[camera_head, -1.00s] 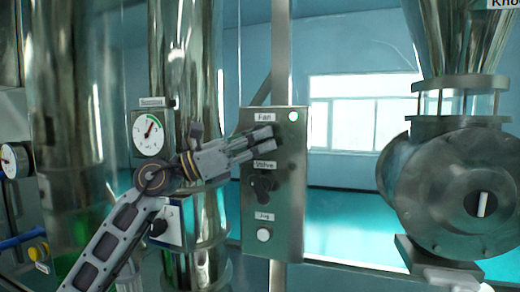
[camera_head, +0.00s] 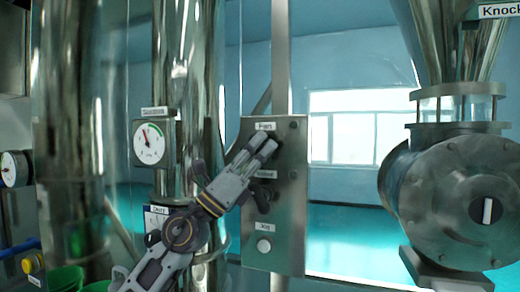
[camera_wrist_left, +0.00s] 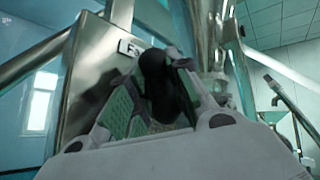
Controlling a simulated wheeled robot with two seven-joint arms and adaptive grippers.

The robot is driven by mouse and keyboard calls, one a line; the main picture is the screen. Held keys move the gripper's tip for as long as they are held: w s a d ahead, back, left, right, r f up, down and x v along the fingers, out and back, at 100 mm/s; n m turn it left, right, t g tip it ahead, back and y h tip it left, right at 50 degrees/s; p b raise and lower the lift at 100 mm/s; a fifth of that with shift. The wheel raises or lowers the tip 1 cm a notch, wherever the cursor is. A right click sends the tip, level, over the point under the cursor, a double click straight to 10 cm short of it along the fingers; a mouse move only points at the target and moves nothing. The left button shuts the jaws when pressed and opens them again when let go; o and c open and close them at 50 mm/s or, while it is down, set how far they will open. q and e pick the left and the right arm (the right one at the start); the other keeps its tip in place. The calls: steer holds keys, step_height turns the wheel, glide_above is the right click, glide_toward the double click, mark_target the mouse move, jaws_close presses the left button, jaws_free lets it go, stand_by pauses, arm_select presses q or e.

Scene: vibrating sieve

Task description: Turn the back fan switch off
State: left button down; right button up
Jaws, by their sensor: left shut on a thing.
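A grey metal control panel (camera_head: 285,213) stands upright in the middle of the head view, with a "Fan" label (camera_head: 265,126) at its top. My left gripper (camera_head: 266,149) reaches up to the panel from the lower left, tilted, with its fingertips just below that label. In the left wrist view a black knob, the fan switch (camera_wrist_left: 162,82), sits between the green finger pads, and the gripper is shut on it. In the head view the fingers mostly hide this switch. The small lamp (camera_head: 294,124) at the panel's upper right looks dark. My right gripper is not in view.
Below on the panel are another black knob (camera_head: 263,198) and a white button (camera_head: 264,245). A round gauge (camera_head: 149,143) is to the left, beside shiny metal pipes. A large metal valve body (camera_head: 455,195) stands at the right.

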arm_select(q)
steer(key=shift+n+t, duration=1.1)
steer(key=shift+t, duration=0.2)
steer(key=c, duration=1.6)
jaws_free()
steer(key=shift+a+f, duration=0.1)
steer(key=shift+f, duration=0.05)
steer(key=v, duration=1.1)
steer(key=shift+s+a, duration=0.25)
steer(key=shift+a, duration=0.1)
steer(key=shift+f, duration=0.15)
